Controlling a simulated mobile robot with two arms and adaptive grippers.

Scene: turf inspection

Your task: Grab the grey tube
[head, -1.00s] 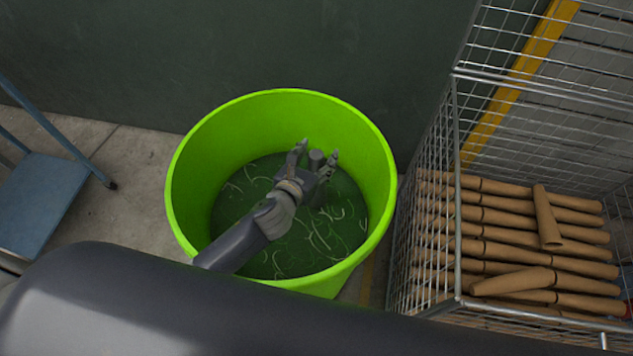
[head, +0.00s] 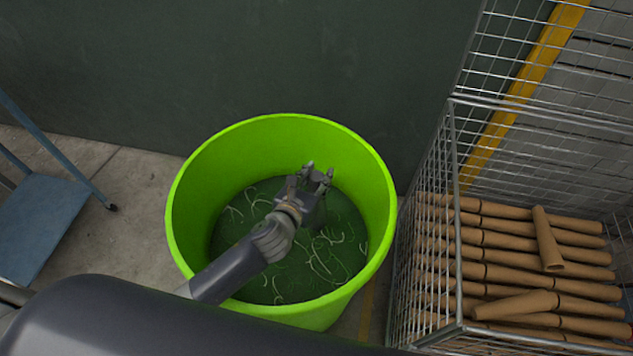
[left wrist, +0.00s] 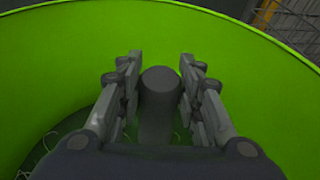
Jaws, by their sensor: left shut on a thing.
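The grey tube (left wrist: 159,105) stands between the two fingers of my left gripper (left wrist: 160,80) in the left wrist view, its round end showing. In the head view my left gripper (head: 318,174) is inside the green bin and shut on the tube (head: 316,210), which is mostly hidden behind the gripper. The tube's lower end is hard to make out. My right gripper is not in view.
The bright green bin (head: 190,180) has a dark green bottom with several pale curled strands. A wire cage (head: 425,240) with several brown cones stands close on the right. A blue cart (head: 40,225) is at the left. A dark wall is behind.

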